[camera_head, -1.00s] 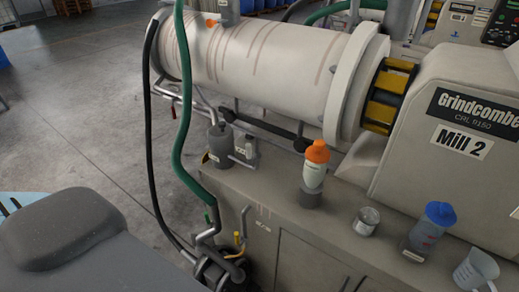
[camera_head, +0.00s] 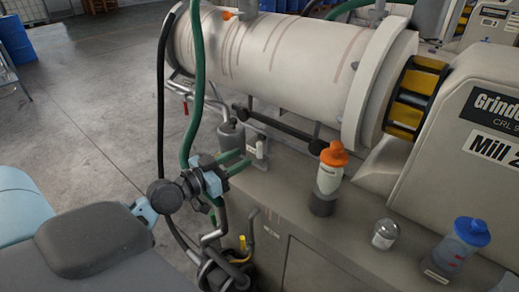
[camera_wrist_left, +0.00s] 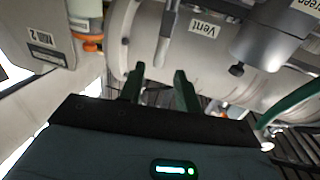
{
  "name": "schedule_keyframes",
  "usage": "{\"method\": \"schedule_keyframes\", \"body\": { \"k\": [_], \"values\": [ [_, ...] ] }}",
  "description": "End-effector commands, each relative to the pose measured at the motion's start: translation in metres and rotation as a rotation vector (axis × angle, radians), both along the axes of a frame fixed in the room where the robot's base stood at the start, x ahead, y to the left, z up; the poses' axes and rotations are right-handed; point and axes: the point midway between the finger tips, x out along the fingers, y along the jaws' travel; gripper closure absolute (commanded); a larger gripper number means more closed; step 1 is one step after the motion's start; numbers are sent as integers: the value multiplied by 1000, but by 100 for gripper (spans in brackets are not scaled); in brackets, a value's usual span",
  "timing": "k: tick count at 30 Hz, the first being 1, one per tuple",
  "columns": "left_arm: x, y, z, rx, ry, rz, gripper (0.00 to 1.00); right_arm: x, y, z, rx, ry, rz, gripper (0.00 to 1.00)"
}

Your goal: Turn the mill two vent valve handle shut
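In the wrist view, which looks upside down, the lever (camera_wrist_left: 167,32) hangs from the top edge beside a label reading "Vent" (camera_wrist_left: 205,25). My left gripper (camera_head: 246,157) is open and empty, its green fingers pointing at the lever from the left. In the wrist view the lever is ahead of the gap between the fingers (camera_wrist_left: 159,69), apparently apart from them. My right gripper is not in view.
The mill barrel (camera_head: 285,60) is above. A green hose (camera_head: 196,100) hangs left.

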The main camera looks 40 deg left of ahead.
Motion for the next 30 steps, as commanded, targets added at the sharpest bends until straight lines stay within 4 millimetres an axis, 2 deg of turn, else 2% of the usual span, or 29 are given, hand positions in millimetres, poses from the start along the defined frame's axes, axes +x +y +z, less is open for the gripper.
{"method": "schedule_keyframes", "body": {
  "k": [9, 16, 21, 29, 30],
  "values": [
    [37, -10, 4, -4, -4, 2, 67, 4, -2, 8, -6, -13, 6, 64],
    [63, -17, 2, -3, -2, 2, 67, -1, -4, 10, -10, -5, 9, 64],
    [72, -21, 0, -1, 0, 0, 67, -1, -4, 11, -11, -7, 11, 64],
    [72, -21, -1, 0, 2, 0, 67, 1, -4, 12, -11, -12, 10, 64],
    [72, -21, -1, 0, 2, 0, 69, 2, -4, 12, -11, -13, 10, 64]
  ]
}}
